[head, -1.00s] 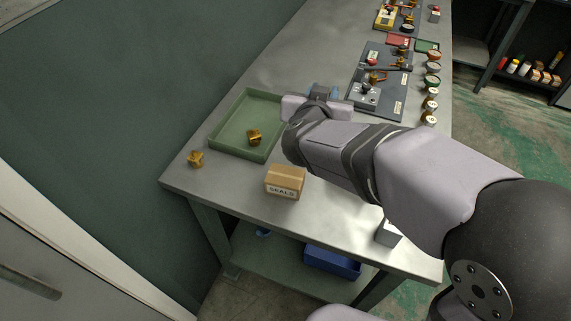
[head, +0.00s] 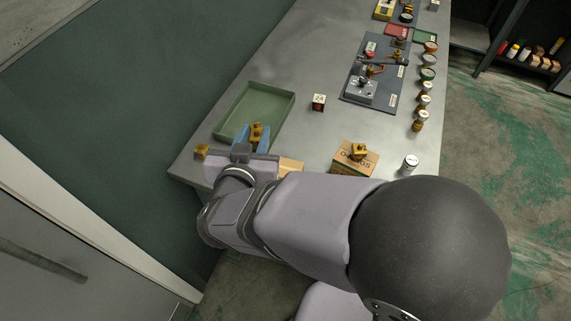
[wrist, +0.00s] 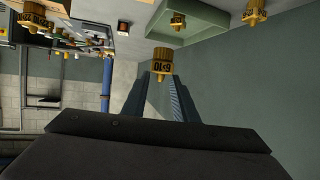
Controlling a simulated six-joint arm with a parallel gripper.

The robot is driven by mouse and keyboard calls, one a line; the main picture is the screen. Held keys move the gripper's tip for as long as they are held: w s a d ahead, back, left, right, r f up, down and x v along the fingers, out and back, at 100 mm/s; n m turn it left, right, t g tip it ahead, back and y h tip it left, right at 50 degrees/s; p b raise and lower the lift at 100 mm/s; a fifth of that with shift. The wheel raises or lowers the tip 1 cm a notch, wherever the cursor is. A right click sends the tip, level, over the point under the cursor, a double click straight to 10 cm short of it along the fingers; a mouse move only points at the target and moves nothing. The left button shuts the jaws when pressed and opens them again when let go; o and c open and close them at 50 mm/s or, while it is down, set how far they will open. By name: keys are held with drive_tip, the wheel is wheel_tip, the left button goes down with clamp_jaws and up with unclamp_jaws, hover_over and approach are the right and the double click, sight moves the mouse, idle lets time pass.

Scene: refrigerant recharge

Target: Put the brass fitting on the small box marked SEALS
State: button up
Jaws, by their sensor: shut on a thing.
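My gripper (head: 252,138) is shut on a brass fitting (wrist: 161,62) with dark markings, held at the fingertips over the near end of the green tray. A second brass fitting (wrist: 177,21) lies in the tray; in the head view it and the held one overlap, so their edges are hard to separate. A third brass fitting (head: 201,151) stands on the table left of the tray; the wrist view also shows it (wrist: 255,12). The small SEALS box (head: 291,165) is just right of my gripper, mostly hidden by my arm, its label out of sight.
The green tray (head: 286,98) lies on the grey table. A larger cardboard box (head: 352,167) with a brass fitting (head: 358,151) on top stands to the right, beside a white-topped container (head: 410,164). A small cube (head: 319,102) is behind. Bare table lies between them.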

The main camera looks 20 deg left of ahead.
drive_tip(key=w+d+r+m+h, duration=0.1)
drive_tip(key=d+r+m+h, duration=0.15)
drive_tip(key=d+h, duration=0.2)
hover_over(283, 173)
drive_tip(key=shift+m+t+y, duration=0.25)
drive_tip(key=shift+m+t, duration=0.05)
drive_tip(key=shift+m, duration=0.15)
drive_tip(key=shift+f, duration=5.2)
drive_tip(key=shift+f, duration=0.15)
drive_tip(key=o, duration=1.1)
drive_tip(key=shift+o, duration=0.2)
drive_tip(key=b+v, duration=0.1)
drive_tip(key=v, duration=1.1)
drive_tip(key=shift+b, duration=0.3)
